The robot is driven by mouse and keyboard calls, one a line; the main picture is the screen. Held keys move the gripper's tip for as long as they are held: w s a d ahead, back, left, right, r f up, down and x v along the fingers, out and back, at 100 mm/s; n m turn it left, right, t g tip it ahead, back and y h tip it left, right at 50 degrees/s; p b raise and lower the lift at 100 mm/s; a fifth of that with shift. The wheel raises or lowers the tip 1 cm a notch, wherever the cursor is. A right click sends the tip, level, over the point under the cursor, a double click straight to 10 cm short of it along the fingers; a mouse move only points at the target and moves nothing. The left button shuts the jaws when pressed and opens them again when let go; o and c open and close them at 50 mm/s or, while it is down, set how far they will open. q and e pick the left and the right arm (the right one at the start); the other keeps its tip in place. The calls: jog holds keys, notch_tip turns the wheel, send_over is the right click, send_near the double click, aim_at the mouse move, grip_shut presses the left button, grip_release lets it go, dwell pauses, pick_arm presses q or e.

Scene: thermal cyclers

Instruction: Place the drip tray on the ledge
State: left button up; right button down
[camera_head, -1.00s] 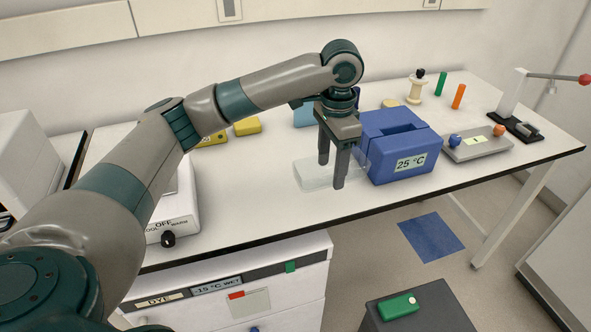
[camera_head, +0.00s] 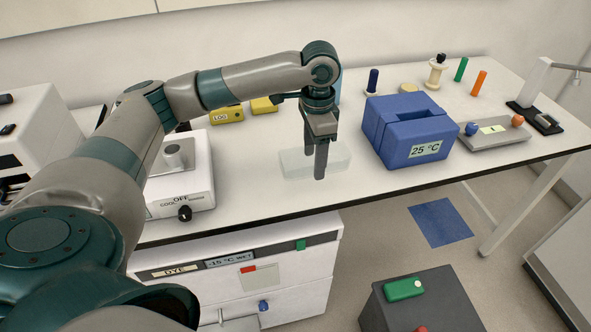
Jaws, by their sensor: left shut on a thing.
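A clear, see-through tray (camera_head: 335,160), which I take to be the drip tray, is at the middle of the white bench, left of the blue box. My left gripper (camera_head: 315,172) reaches down over it from above, with its fingers close together and shut on it. The fingers hide part of the tray. I cannot tell whether the tray rests on the bench or hangs just above it. No part in view can be clearly made out as the ledge. My right gripper is not in view.
A blue box marked 25 °C (camera_head: 410,131) stands right of the tray. A white device with a knob (camera_head: 181,185) stands to the left. Yellow blocks (camera_head: 227,115) lie behind. A grey plate (camera_head: 494,134) is farther right. Bare bench top lies in front of the tray.

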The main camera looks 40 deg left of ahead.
aim_at(296, 165)
pick_arm(q)
jog(key=a+f, duration=0.1)
jog(key=s+a+f, duration=0.1)
jog(key=s+a+p, duration=0.1)
jog(key=a, duration=0.1)
jog(key=shift+s+f, duration=0.1)
jog(key=shift+f, duration=0.3)
jog(key=shift+f, duration=0.1)
jog(key=shift+f+p, duration=0.55)
jog(key=shift+f, duration=1.35)
jog(key=o, duration=1.1)
jog(key=shift+f, duration=0.15)
jog(key=shift+c, duration=0.2)
